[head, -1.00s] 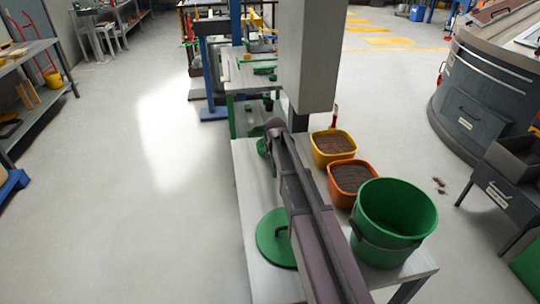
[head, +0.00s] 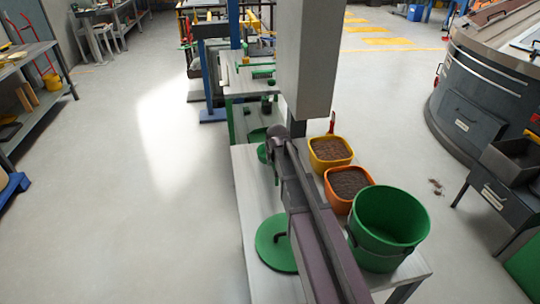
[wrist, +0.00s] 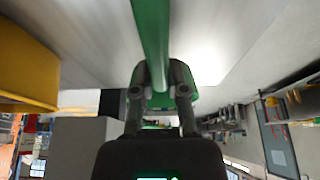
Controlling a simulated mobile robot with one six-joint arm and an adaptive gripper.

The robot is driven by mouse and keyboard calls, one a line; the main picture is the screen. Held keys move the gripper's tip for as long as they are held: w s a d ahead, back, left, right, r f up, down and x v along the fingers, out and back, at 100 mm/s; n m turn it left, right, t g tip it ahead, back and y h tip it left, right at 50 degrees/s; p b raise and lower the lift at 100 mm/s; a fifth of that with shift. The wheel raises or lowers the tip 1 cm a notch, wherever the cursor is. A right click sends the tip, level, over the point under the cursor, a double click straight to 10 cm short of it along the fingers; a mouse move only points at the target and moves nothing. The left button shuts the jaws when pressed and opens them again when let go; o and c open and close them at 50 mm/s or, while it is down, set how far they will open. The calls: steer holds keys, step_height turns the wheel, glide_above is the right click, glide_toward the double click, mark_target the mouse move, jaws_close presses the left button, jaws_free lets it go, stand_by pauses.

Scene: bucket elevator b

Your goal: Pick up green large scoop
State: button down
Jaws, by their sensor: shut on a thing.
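The green large scoop's green handle (wrist: 152,35) runs down from the top of the wrist view, between my gripper's two fingers (wrist: 160,82). My gripper is shut on this handle. In the head view a green piece, likely the scoop (head: 262,152), shows beside the far end of my arm, at the far left part of the light table (head: 245,185). My arm hides most of my gripper and part of the scoop there. I cannot tell whether the scoop touches the table.
A yellow bin (head: 330,162) and an orange bin (head: 338,205), both with brown contents, stand right of my arm. A green bucket (head: 385,250) stands nearer. A round green lid (head: 268,245) lies left of my arm. The floor at left is clear.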

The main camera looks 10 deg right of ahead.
steer(key=r, duration=0.1)
glide_above(277, 185)
steer(key=s, duration=0.2)
steer(key=shift+p, duration=0.45)
steer(key=shift+s, duration=0.1)
stand_by(0.8)
